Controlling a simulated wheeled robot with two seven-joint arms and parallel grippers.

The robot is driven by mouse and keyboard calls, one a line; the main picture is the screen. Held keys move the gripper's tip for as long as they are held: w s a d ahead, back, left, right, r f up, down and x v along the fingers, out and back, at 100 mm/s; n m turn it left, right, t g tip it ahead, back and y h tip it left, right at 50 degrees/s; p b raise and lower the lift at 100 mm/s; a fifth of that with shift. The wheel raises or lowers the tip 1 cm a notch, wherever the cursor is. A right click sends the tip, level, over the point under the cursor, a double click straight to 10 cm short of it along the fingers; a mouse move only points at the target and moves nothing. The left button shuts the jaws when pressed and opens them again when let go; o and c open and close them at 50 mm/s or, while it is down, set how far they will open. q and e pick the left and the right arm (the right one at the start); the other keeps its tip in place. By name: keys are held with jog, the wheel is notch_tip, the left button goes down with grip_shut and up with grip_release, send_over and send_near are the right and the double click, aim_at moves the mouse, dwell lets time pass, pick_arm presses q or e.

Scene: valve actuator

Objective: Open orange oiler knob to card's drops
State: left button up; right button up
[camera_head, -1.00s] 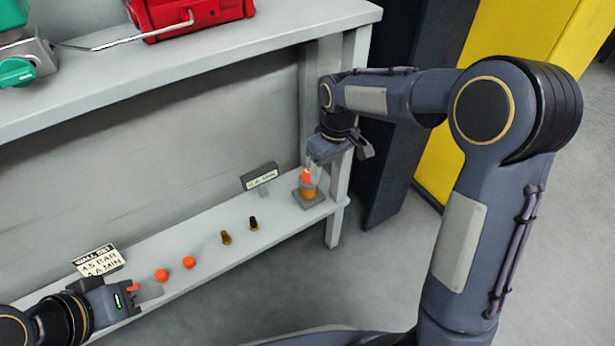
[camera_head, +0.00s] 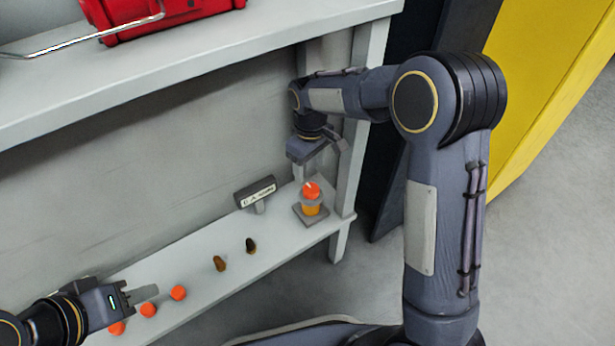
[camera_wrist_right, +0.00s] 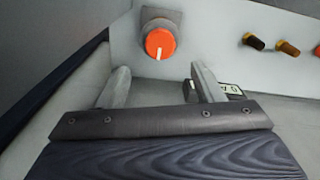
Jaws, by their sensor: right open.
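The oiler (camera_head: 311,207) stands on a grey square base at the right end of the lower shelf, with an amber body and an orange knob (camera_head: 311,190) on top. In the right wrist view the knob (camera_wrist_right: 160,43) shows from above with a white mark on its top. My right gripper (camera_head: 322,158) is open and empty, above and behind the oiler, apart from it; its two fingers (camera_wrist_right: 158,82) show in the wrist view. A small card (camera_head: 258,191) on a dark stand is left of the oiler; its text is too small to read. My left gripper (camera_head: 138,296) is at the lower left.
Two small dark amber pieces (camera_head: 219,263) and several orange balls or knobs (camera_head: 178,293) stand in a row along the lower shelf (camera_head: 200,246). A red box (camera_head: 180,14) sits on the upper shelf (camera_head: 290,35). A shelf post (camera_head: 352,170) rises close by the oiler.

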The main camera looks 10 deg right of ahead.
aim_at(310, 187)
notch_tip(310, 187, down, 7)
jog(key=b, duration=0.3)
jog(key=shift+f, duration=0.2)
jog(key=c, duration=1)
